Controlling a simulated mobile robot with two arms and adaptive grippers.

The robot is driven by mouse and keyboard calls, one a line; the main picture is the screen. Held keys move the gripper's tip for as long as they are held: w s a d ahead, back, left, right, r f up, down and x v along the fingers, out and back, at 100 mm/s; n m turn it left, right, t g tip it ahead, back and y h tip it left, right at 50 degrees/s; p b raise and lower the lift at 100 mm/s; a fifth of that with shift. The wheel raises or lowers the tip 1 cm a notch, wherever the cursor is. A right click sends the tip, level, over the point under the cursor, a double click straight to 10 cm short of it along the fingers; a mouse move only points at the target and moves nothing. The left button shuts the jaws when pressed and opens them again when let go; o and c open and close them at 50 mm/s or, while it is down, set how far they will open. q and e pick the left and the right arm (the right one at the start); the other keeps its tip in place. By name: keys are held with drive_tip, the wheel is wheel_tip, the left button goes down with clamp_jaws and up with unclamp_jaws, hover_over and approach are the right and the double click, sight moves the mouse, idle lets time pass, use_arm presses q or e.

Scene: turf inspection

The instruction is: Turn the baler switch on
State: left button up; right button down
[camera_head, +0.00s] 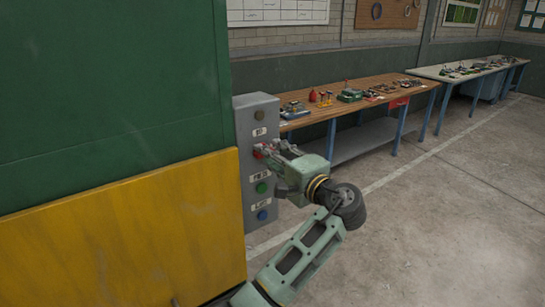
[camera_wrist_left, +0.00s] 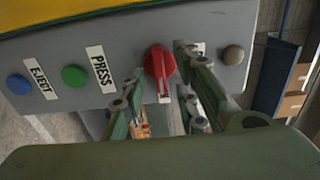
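The baler's grey control panel (camera_head: 243,168) is fixed to the side of the green and yellow baler. Its red rotary switch (camera_wrist_left: 160,62) shows in the left wrist view with its grip bar pointing down toward the gripper. In the head view the red switch (camera_head: 258,153) is partly hidden by my left gripper (camera_head: 272,149). In the left wrist view the fingers of my left gripper (camera_wrist_left: 158,68) stand apart, one on each side of the switch. I cannot tell whether either finger touches it. A label beside the switch is partly covered by a finger. My right gripper is in neither view.
The panel also carries a green button (camera_wrist_left: 73,76), a blue button (camera_wrist_left: 18,87) and a grey-brown knob (camera_wrist_left: 233,55). A wooden workbench (camera_head: 375,92) with tools stands behind the panel. The concrete floor (camera_head: 450,220) at the right is clear.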

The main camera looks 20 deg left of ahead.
use_arm(q)
drive_tip(key=v, duration=0.7)
drive_tip(key=shift+d, duration=0.2)
drive_tip(key=shift+s, duration=0.1)
